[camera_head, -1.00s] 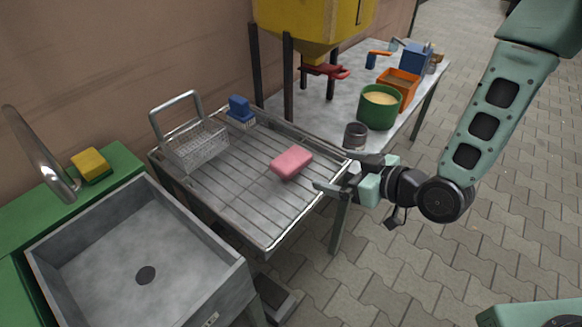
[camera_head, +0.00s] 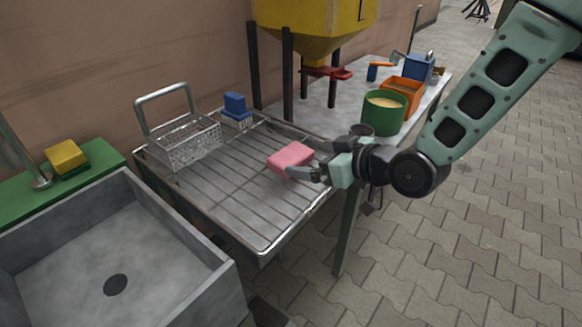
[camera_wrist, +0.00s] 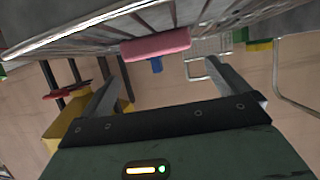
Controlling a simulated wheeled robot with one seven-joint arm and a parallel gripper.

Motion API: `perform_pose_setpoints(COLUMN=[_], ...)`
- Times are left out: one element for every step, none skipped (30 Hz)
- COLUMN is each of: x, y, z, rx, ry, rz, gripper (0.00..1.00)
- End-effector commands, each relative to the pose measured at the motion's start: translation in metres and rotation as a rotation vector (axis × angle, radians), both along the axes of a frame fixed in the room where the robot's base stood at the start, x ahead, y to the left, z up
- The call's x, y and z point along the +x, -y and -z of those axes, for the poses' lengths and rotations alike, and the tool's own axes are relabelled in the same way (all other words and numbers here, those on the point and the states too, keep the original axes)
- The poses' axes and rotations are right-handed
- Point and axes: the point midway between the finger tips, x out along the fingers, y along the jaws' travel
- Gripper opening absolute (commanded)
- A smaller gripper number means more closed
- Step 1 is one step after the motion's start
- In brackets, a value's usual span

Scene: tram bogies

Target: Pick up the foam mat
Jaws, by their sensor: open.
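The pink block (camera_head: 289,158), which looks like the foam mat, lies on the wire drainer rack (camera_head: 215,192) near its right side. My gripper (camera_head: 312,170) is open and empty at the right of the block, its fingers pointing toward it. In the head view a fingertip is close to the block's right end; I cannot tell if they touch. In the wrist view the pink block (camera_wrist: 156,45) appears ahead of and between the two open fingers (camera_wrist: 165,72).
A wire basket (camera_head: 185,142) and blue brush (camera_head: 236,108) stand at the rack's back. The sink (camera_head: 115,255) is at left, with a yellow sponge (camera_head: 66,157) behind it. A green tub (camera_head: 384,112) and dark tin stand close behind my gripper.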

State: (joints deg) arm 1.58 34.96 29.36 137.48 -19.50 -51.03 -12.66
Motion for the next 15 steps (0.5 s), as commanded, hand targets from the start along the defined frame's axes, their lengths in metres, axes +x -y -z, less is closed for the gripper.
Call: perform_pose_setpoints(x=[0.006,0.008,0.012,0.014,0.015,0.017,0.018,0.019,0.020,0.021,0.023,0.027,0.030,0.033,0.037], y=[-0.007,-0.010,-0.013,-0.015,-0.017,-0.019,-0.020,-0.021,-0.022,-0.024,-0.025,-0.029,-0.031,-0.034,-0.038], z=[0.006,0.007,0.009,0.010,0.010,0.011,0.011,0.012,0.013,0.015,0.016,0.019,0.022,0.024,0.028], rx=[0.002,0.001,0.001,0.001,0.000,0.001,0.000,0.001,0.000,0.000,0.001,0.001,0.002,0.002,0.002], ry=[0.001,0.000,0.000,0.000,0.001,0.002,0.001,0.000,0.000,0.000,-0.001,-0.001,-0.001,0.001,-0.001], rz=[-0.001,-0.001,-0.001,-0.001,-0.001,-0.001,-0.001,-0.001,-0.001,-0.001,-0.001,-0.001,0.000,0.000,0.000], gripper=[1.00,1.00,1.00,1.00,1.00,1.00,1.00,1.00,1.00,1.00,1.00,1.00,1.00,1.00,1.00])
